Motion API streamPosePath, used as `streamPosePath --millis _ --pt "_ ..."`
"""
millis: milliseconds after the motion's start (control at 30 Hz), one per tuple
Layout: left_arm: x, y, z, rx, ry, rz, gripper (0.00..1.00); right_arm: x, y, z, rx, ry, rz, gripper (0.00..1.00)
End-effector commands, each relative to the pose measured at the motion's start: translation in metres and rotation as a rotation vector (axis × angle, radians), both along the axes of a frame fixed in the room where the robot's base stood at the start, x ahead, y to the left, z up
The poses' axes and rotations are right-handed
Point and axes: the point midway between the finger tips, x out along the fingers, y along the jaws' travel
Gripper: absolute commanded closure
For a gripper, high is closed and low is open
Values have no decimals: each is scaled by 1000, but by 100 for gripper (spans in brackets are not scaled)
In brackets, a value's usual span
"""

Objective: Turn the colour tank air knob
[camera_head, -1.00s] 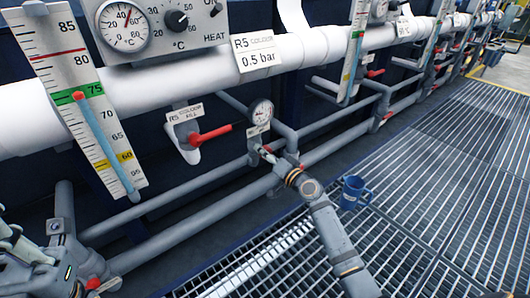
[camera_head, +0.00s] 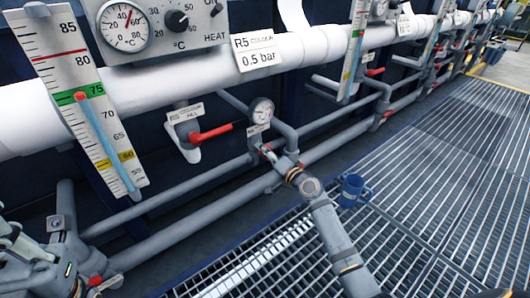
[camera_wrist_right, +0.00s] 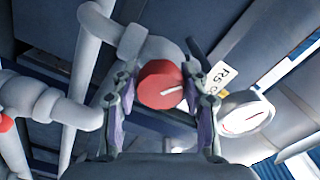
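The red round knob (camera_wrist_right: 162,85) with a white mark line is in the middle of the right wrist view. My right gripper (camera_wrist_right: 162,108) has one finger on each side of it, spread, with small gaps seeming to show. In the head view my right gripper (camera_head: 267,153) is at the pipework under a small round gauge (camera_head: 261,110), and a little red shows there. The gauge has an R5 label below it; the gauge also shows at the right of the wrist view (camera_wrist_right: 245,115).
A red-handled fill valve (camera_head: 210,134) is left of the gauge, under a white pipe (camera_head: 190,82). A thermometer scale (camera_head: 82,110) hangs at the left. Grey pipes surround the knob.

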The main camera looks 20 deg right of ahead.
Motion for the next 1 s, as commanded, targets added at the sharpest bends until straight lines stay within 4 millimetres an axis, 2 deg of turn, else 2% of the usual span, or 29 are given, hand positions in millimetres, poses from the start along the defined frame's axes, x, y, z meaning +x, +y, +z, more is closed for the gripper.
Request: streamPosePath --millis 33,133,467,567,800,1000 --pt "0 0 0 0 0 0 100 0 0 -1 0 1 0 46" --pt "0 0 0 0 0 0 100 0 0 -1 -1 0 0 33" --pt "0 0 0 -1 1 0 100 -3 -1 0 -2 -1 0 33" --pt "0 0 0 -1 0 0 100 -15 -6 -1 -5 1 0 33" --pt "0 0 0 0 0 0 100 -70 -25 -2 -9 3 2 33" --pt "0 0 0 0 1 0 100 -103 -38 -1 -6 2 0 33"
